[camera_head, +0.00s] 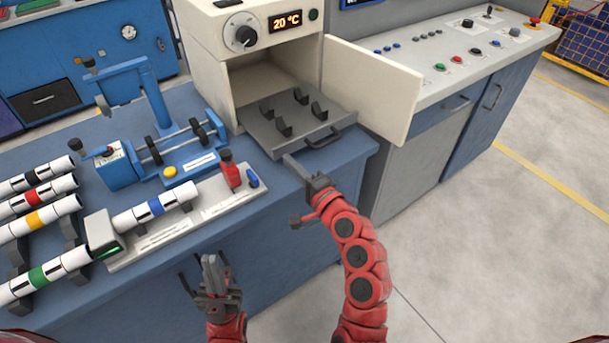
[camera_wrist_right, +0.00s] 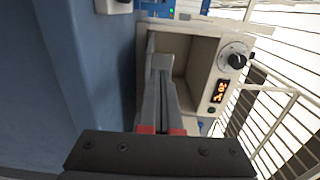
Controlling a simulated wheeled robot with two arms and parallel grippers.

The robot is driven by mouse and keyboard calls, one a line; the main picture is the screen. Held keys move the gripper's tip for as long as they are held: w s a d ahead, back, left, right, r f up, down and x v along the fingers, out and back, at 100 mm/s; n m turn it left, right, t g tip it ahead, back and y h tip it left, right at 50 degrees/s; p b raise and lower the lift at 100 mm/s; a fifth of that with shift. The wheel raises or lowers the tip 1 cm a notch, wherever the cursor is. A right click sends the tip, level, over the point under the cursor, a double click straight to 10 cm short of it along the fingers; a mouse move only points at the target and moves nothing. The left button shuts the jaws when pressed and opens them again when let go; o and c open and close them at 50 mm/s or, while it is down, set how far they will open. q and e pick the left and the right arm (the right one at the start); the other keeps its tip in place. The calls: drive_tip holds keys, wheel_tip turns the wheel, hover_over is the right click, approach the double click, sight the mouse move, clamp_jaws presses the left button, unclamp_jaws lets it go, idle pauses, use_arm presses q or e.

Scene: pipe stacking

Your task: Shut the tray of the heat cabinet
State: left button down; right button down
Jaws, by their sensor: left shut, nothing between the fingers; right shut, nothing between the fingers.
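The cream heat cabinet (camera_head: 290,52) stands on the blue bench, its door (camera_head: 372,88) swung open to the right. Its grey tray (camera_head: 268,137) is pulled out in front of the opening. The tray carries several dark upright supports and has a dark handle (camera_head: 323,138) at its front. My right gripper (camera_head: 290,160) is shut and empty, its tips at the tray's front edge, left of the handle; I cannot tell whether they touch. In the right wrist view its fingers (camera_wrist_right: 162,62) point towards the cabinet (camera_wrist_right: 205,65) and hide much of the tray. My left gripper (camera_head: 210,262) is shut and empty, low before the bench.
A blue clamping fixture (camera_head: 120,168) and a grey block with a blue-banded pipe (camera_head: 150,212) stand left of the tray. Several banded pipes lie on a rack at far left. A control console (camera_head: 470,50) stands right, behind the open door. The floor at right is clear.

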drive_tip(key=shift+w+a+f, duration=0.1)
drive_tip(key=shift+w+a, duration=0.25)
drive_tip(key=shift+w, duration=0.05)
drive_tip(key=shift+w+a, duration=0.15)
drive_tip(key=shift+w, duration=0.2)
